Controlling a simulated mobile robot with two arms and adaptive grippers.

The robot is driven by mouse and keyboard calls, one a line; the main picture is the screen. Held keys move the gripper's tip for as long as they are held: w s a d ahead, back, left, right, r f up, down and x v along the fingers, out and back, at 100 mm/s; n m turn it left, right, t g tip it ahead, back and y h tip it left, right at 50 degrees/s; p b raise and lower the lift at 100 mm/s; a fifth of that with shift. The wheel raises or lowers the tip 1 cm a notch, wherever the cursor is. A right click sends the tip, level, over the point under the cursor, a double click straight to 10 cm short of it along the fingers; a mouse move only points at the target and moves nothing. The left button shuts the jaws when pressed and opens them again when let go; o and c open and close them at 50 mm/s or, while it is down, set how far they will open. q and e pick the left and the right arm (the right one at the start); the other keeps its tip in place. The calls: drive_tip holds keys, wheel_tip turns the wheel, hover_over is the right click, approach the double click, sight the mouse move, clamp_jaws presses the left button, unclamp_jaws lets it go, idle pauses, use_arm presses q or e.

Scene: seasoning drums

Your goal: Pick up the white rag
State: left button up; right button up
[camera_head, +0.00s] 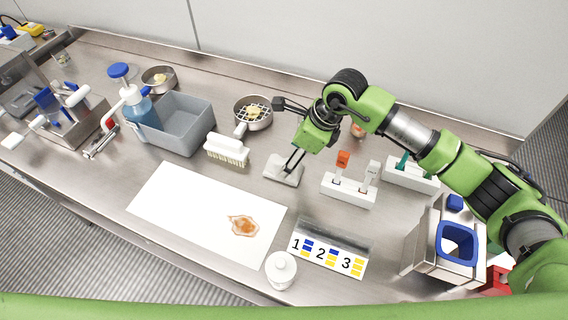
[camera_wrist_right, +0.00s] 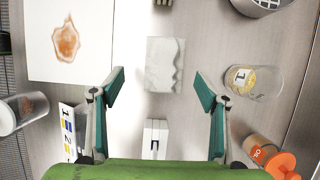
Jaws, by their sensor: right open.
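The white rag (camera_head: 279,174) lies folded on the steel table in the head view, right of the brush, partly covered by my right gripper. In the right wrist view the rag (camera_wrist_right: 164,66) is a pale grey-white rectangle with a wavy fold along one side, centred ahead of the fingers. My right gripper (camera_head: 291,160) hangs over the rag in the head view. In the wrist view its two teal-padded fingers (camera_wrist_right: 160,82) are wide apart with nothing between them, one toward each side of the rag. I cannot tell the height left above it. My left gripper is not in view.
A white brush (camera_head: 227,151) and grey bin (camera_head: 183,124) stand left of the rag. A stained white sheet (camera_head: 180,207) lies in front. A white holder (camera_head: 347,191) is close on the right; a numbered card (camera_head: 322,252) and white lidded jar (camera_head: 281,270) are nearer.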

sight(275, 162)
drive_tip(key=shift+w+a+f, duration=0.15)
drive_tip(key=shift+f, duration=0.4)
drive_tip(key=shift+w+a+f+p, duration=0.1)
drive_tip(key=shift+f+p, duration=0.1)
drive_tip(key=shift+p, duration=0.25)
drive_tip(key=p+x, duration=0.1)
drive_tip(key=x, duration=0.2)
drive_tip(key=shift+w+f+p, duration=0.15)
drive_tip(key=shift+w+p, duration=0.1)
drive_tip(key=shift+p, duration=0.05)
drive_tip(key=shift+w+a+f, duration=0.1)
drive_tip(key=shift+w+f, duration=0.05)
drive_tip(key=shift+f, duration=0.35)
drive_tip(key=shift+c, duration=1.2)
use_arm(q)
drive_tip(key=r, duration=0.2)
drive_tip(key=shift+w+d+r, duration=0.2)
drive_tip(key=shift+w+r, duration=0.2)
use_arm(e)
drive_tip(key=c, duration=0.9)
